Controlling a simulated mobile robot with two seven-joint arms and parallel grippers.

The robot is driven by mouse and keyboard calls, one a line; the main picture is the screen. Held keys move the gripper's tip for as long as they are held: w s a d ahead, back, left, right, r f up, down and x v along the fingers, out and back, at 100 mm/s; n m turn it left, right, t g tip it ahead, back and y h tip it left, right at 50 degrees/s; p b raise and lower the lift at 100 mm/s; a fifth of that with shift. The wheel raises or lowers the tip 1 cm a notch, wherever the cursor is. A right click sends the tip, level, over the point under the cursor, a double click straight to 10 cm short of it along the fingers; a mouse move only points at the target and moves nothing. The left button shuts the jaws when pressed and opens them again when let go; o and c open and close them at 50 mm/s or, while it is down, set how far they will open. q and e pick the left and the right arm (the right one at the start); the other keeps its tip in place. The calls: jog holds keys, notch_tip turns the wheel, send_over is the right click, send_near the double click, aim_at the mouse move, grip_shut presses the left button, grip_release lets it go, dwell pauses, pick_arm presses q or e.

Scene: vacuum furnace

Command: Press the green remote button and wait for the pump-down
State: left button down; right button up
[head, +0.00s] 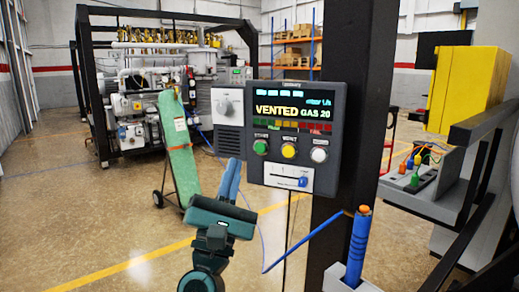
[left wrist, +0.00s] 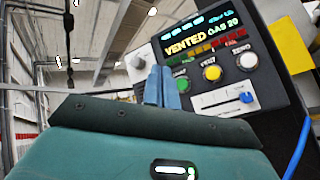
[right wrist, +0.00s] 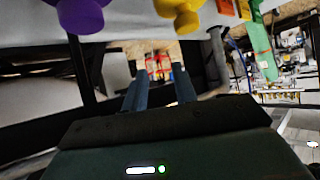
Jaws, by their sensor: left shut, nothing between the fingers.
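The remote box (head: 283,130) is a dark panel mounted on a black post. Its display reads "VENTED GAS 20". The green button (head: 261,147) is at the left of a row with a yellow button (head: 289,151) and a white button (head: 319,155). My left gripper (head: 234,163) is shut and empty, with its fingertips left of and slightly below the green button. In the left wrist view the fingertips (left wrist: 162,72) are just left of the green button (left wrist: 181,85), partly covering its side; contact cannot be told. My right gripper (right wrist: 157,88) is open and empty, away from the box.
A slider with a blue knob (head: 303,182) is under the buttons. A blue handle (head: 357,245) with an orange top stands in a holder at lower right. Purple (right wrist: 80,14) and yellow (right wrist: 178,18) knobs are near my right gripper.

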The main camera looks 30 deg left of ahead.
aim_at(260, 148)
pick_arm(q)
jog(key=shift+w+a+b, duration=0.15)
jog(key=shift+w+b, duration=0.15)
jog(key=shift+w, duration=1.05)
jog(key=shift+w+a+b, duration=0.2)
jog(key=shift+w+b, duration=0.15)
jog(key=shift+w, duration=1.05)
jog(key=shift+w+a+b, duration=0.15)
jog(key=shift+w+b, duration=0.15)
jog(key=shift+w, duration=1.05)
pick_arm(e)
jog(key=shift+a+f, duration=0.25)
jog(key=shift+a, duration=0.05)
jog(key=shift+w, duration=0.15)
pick_arm(q)
jog(key=shift+w, duration=0.1)
jog(key=shift+w+a, duration=0.1)
jog(key=shift+w, duration=0.2)
pick_arm(e)
jog(key=shift+f, duration=0.1)
